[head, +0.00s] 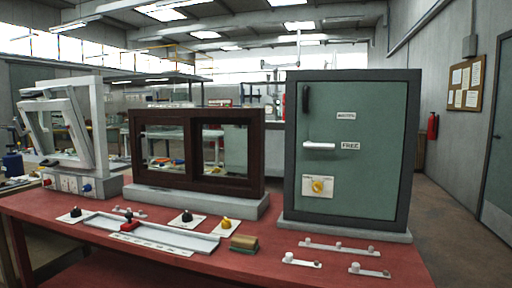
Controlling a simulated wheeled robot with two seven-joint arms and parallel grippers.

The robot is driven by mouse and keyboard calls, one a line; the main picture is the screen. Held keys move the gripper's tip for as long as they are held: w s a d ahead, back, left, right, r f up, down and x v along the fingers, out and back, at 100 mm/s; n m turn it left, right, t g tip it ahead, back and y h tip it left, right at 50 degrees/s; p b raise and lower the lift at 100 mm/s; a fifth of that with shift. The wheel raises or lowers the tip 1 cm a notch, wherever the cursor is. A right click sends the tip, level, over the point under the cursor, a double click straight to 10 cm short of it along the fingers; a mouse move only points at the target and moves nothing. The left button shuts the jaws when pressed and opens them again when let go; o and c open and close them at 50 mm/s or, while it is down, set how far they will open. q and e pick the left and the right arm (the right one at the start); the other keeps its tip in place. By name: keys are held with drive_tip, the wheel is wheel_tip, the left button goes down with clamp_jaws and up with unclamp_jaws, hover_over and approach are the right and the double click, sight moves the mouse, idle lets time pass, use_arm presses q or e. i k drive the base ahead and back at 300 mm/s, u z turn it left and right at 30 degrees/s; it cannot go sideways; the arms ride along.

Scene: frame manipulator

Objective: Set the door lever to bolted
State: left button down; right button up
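A green door (372,160) in a dark grey frame (292,140) stands on the right of the red table and looks shut. A white lever (319,146) on its left side lies horizontal and points right at a label reading FREE (351,146). Another label (346,115) sits above, its text too small to read surely. A dark upright handle (306,97) is at the upper left of the door. A yellow knob (318,186) on a white plate is below the lever. Neither of my grippers is in view.
A brown sliding window (198,172) stands mid-table, and a white tilted window frame (60,115) at left. A tray with a red slider (130,226), black and yellow knobs (226,223), a green-brown block (244,243) and white latch strips (338,247) lie in front.

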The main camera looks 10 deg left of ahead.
sight(308, 145)
drive_tip(key=k, duration=0.65)
drive_tip(key=z, duration=0.75)
drive_tip(key=i, duration=1.45)
drive_tip(key=u, duration=0.6)
